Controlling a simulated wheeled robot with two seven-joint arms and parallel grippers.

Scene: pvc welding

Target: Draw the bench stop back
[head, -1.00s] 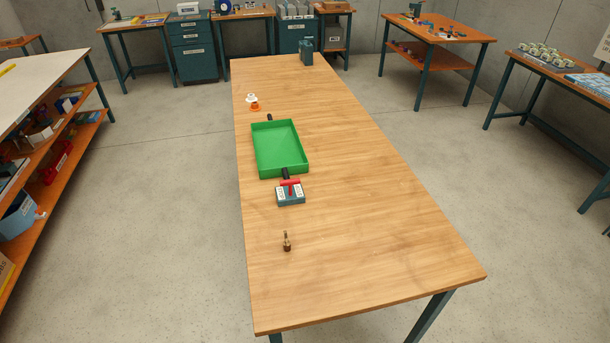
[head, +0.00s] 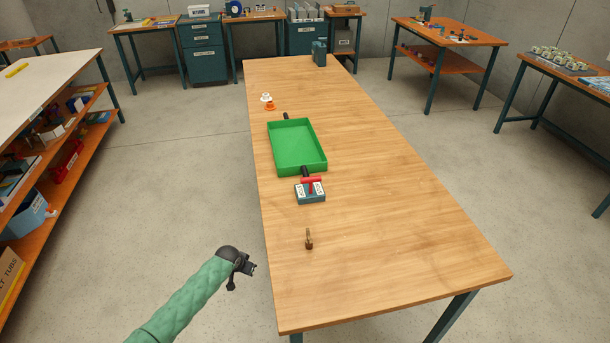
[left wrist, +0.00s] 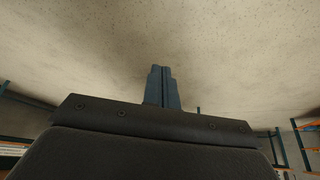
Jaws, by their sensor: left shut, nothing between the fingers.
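A teal block (head: 301,197) with white labelled plates and a red T-shaped handle (head: 312,181) sits on the wooden bench, at the near end of a green tray. A small brown and brass peg (head: 309,240) stands upright nearer the bench's front. A teal upright block (head: 319,53) stands at the far end. I cannot tell for sure which of these is the bench stop. My left gripper (head: 249,267) is off the bench's left edge, left of the peg and touching nothing. Its fingers (left wrist: 163,88) are together and empty in the left wrist view. My right gripper is out of view.
The green tray (head: 323,160) lies on the bench (head: 400,220), with black handles at its ends. A white and orange item (head: 268,101) stands beyond it. The bench's right side is clear. A shelf unit (head: 40,130) stands at the left, with open floor between.

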